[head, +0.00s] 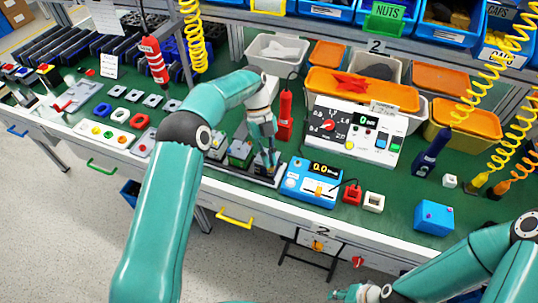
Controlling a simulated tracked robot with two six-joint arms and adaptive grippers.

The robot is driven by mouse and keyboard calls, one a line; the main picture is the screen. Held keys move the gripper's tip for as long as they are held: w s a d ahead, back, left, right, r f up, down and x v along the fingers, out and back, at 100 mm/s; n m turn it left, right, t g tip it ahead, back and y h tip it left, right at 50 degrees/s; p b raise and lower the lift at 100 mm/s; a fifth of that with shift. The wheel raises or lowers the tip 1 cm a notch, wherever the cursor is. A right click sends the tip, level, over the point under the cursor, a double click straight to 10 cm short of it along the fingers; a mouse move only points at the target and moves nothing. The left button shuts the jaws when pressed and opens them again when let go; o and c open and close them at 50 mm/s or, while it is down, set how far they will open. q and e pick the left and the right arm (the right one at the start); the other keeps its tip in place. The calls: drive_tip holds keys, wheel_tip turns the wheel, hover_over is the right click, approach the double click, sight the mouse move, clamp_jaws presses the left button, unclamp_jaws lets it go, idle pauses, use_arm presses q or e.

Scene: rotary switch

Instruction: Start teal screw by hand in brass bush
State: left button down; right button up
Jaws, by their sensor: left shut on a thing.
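My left gripper (270,166) points down over a dark fixture (262,180) on the green bench, just left of the blue meter box. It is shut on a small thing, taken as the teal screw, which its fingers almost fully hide. The brass bush cannot be made out; the fingers cover that spot. I cannot tell whether screw and bush touch. My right gripper (342,294) is low at the bottom edge, in front of the bench and away from the fixture. Its fingers are too small and cut off to judge.
A blue meter box (312,183) stands close right of the fixture. A white panel with a rotary switch (352,132) and a red screwdriver (285,115) are behind. Small green-topped units (240,152) sit left. A blue box (434,218) stands right, with free green bench around it.

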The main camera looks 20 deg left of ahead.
use_arm(q)
drive_tip(key=shift+s+d+f+m+g+y+p, duration=0.1)
drive_tip(key=shift+s+d+m+g+y+p, duration=0.15)
drive_tip(key=shift+m, duration=0.25)
drive_tip(key=shift+s+f+m+g+y+p, duration=0.15)
drive_tip(key=shift+m+g+p, duration=0.15)
drive_tip(key=shift+m, duration=0.2)
drive_tip(key=c, duration=1.2)
unclamp_jaws()
drive_tip(key=shift+s+a, duration=0.1)
drive_tip(key=shift+s, duration=0.05)
drive_tip(key=shift+r, duration=0.1)
drive_tip(key=shift+w+r, duration=0.25)
drive_tip(key=shift+r, duration=0.15)
wheel_tip(320, 180, up, 9)
drive_tip(key=shift+s, duration=0.15)
